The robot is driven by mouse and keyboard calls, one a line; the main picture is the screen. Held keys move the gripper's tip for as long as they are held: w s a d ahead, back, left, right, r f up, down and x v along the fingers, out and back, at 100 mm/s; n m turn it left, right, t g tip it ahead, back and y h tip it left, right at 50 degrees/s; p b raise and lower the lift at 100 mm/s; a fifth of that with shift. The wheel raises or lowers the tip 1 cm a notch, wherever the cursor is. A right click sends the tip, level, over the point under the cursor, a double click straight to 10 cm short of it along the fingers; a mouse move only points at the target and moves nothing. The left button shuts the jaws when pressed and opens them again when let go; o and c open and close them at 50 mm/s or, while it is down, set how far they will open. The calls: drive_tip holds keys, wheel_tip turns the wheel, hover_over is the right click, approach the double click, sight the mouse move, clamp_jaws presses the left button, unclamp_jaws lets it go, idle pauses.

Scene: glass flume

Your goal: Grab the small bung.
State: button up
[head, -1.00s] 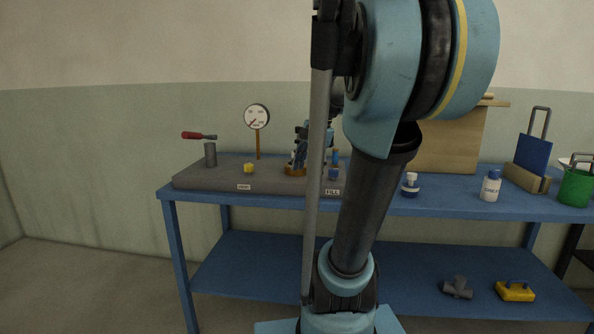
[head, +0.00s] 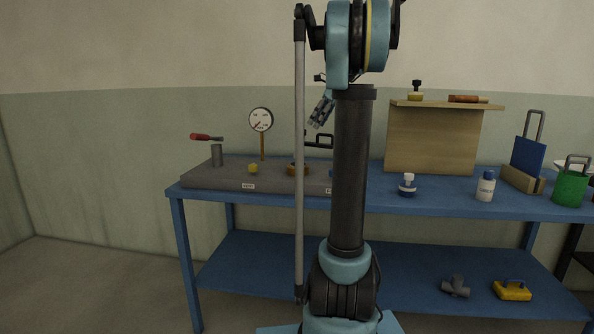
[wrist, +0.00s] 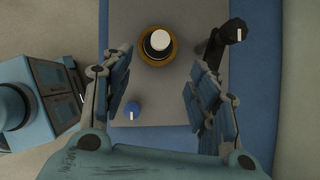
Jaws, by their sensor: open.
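My gripper (head: 321,111) is raised above the grey slab on the blue bench. In the wrist view my gripper (wrist: 163,78) is open with nothing between its fingers. Below it, on the slab, a brown ring (wrist: 142,51) surrounds a dark round piece with a white top (wrist: 160,40); this may be the small bung, but I cannot be sure. The ring also shows in the head view (head: 297,170). A small blue knob (wrist: 132,109) lies below, close to the left finger in the picture. A small yellow piece (head: 253,168) sits farther left on the slab.
The grey slab (head: 215,180) also carries a gauge (head: 261,120) and a grey post (head: 217,155) near a red-handled tool (head: 203,137). A black-handled fitting (wrist: 236,30) stands near the right finger. Bottles and a wooden stand (head: 430,140) are to the right.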

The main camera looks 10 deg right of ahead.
approach(299, 153)
drive_tip(key=x, duration=0.5)
drive_tip(key=shift+w+a, duration=0.15)
drive_tip(key=shift+w, duration=0.05)
drive_tip(key=shift+x, duration=2.75)
drive_tip(key=shift+w, duration=0.15)
clamp_jaws()
